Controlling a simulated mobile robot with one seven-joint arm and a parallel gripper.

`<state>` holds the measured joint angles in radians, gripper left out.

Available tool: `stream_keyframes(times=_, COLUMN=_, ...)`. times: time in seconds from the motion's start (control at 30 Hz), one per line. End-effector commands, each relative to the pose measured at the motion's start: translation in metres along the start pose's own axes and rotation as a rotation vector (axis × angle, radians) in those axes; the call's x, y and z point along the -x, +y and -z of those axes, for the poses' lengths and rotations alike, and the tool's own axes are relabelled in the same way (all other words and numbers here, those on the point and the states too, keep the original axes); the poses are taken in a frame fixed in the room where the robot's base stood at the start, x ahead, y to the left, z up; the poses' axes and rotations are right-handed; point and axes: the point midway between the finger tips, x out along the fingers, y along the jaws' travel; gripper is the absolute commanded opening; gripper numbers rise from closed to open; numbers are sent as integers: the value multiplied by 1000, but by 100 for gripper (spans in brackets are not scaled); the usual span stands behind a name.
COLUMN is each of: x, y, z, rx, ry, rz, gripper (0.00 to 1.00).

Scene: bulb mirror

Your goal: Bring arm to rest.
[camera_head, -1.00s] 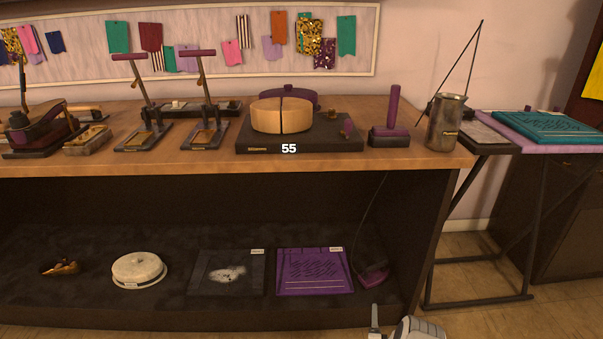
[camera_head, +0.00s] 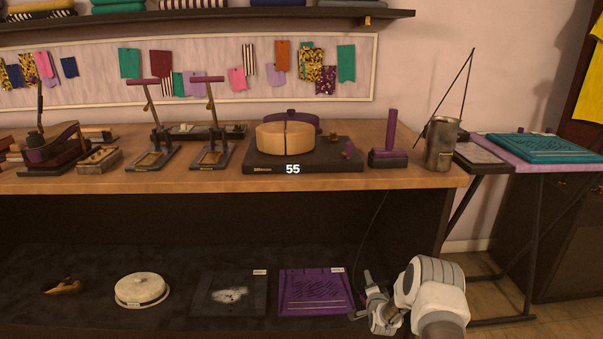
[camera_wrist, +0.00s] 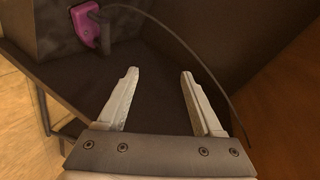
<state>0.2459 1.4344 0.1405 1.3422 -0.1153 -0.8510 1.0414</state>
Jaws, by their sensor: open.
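My gripper (camera_head: 361,298) is at the lower right of the head view, in front of the right end of the lower shelf (camera_head: 180,318). In the wrist view my gripper (camera_wrist: 158,88) is open, with nothing between its two fingers. Beyond the fingertips the dark shelf floor (camera_wrist: 150,85) shows. A purple tool with a cord (camera_wrist: 91,27) is at the upper left of the wrist view, apart from the fingers. In the head view my gripper hides the spot where that tool was.
The workbench (camera_head: 420,180) carries several presses, a split round block (camera_head: 285,140), a purple-handled stamp (camera_head: 388,150) and a metal pitcher (camera_head: 441,145). On the lower shelf are a round white lidded piece (camera_head: 141,290), a dark panel (camera_head: 229,293) and a purple panel (camera_head: 315,291).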

Motion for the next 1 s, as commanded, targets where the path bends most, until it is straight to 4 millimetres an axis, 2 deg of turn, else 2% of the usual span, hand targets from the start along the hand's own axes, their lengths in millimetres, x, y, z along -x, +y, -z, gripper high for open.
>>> stream_keyframes(times=0.03, x=2, y=-25, z=7, rx=34, ry=-12, rz=-5, gripper=68)
stream_keyframes(times=0.1, x=7, y=-51, z=14, rx=83, ry=-34, rz=-24, gripper=68)
stream_keyframes(times=0.27, x=26, y=-109, z=29, rx=194, ry=-81, rz=-66, gripper=68)
stream_keyframes(times=0.47, x=65, y=-173, z=46, rx=331, ry=-136, rz=-118, gripper=68)
stream_keyframes(times=0.7, x=131, y=-236, z=62, rx=487, ry=-202, rz=-177, gripper=68)
stream_keyframes(times=0.87, x=184, y=-269, z=70, rx=586, ry=-247, rz=-215, gripper=68)
stream_keyframes(times=1.0, x=235, y=-289, z=76, rx=668, ry=-288, rz=-248, gripper=68)
